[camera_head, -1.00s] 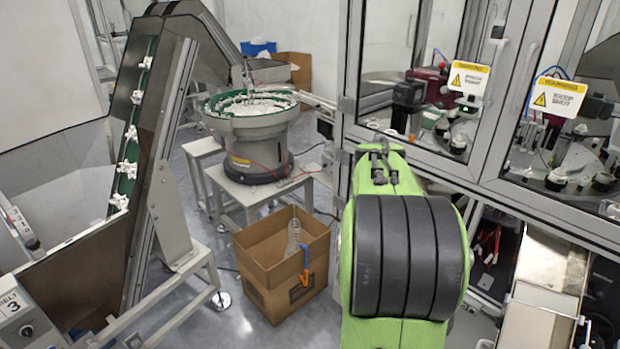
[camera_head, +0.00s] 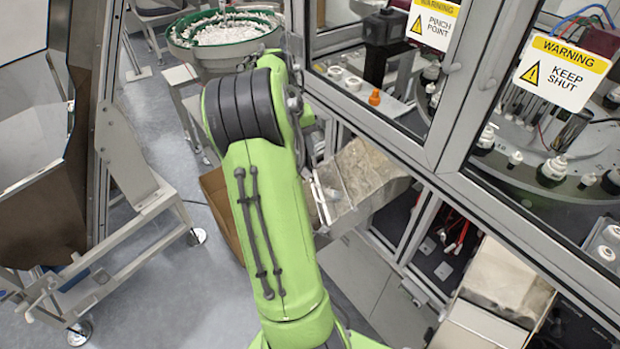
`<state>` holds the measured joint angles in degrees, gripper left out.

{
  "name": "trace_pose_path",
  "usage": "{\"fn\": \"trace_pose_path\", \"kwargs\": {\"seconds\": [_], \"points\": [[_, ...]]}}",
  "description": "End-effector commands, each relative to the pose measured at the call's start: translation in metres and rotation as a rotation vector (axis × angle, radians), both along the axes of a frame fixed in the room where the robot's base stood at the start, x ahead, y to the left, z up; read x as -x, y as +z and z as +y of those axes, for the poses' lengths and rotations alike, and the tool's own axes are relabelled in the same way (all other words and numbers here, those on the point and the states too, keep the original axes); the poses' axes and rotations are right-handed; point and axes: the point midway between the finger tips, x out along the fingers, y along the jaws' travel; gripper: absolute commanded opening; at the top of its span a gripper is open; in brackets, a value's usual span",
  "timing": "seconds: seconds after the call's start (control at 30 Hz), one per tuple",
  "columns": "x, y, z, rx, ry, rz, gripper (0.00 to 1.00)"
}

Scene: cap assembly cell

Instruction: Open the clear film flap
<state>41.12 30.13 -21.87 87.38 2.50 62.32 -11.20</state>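I cannot pick out the clear film flap with certainty. A pale, cloudy, streaked sheet-like surface (camera_head: 365,178) covers a chute that sticks out below the cabinet, just right of my arm. A second chute (camera_head: 505,285) with a similar mottled pale surface stands at the lower right. My green arm rises from the bottom middle and bends at a black-banded joint. My gripper is not visible. The arm hides the left end of the first chute.
The glazed cabinet carries a "pinch point" sign (camera_head: 433,22) and a "keep shut" sign (camera_head: 562,70). A green-rimmed bowl feeder (camera_head: 225,38) stands behind my arm. A cardboard box (camera_head: 217,205) is partly hidden by it. A conveyor frame (camera_head: 135,165) stands left; floor between is open.

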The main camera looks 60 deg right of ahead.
Motion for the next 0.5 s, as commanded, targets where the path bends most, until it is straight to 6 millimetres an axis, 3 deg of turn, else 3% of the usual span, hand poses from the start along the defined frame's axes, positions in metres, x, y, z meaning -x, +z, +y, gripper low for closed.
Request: {"fn": "trace_pose_path", "kwargs": {"seconds": [0.5], "points": [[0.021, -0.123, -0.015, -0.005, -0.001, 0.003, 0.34]]}}
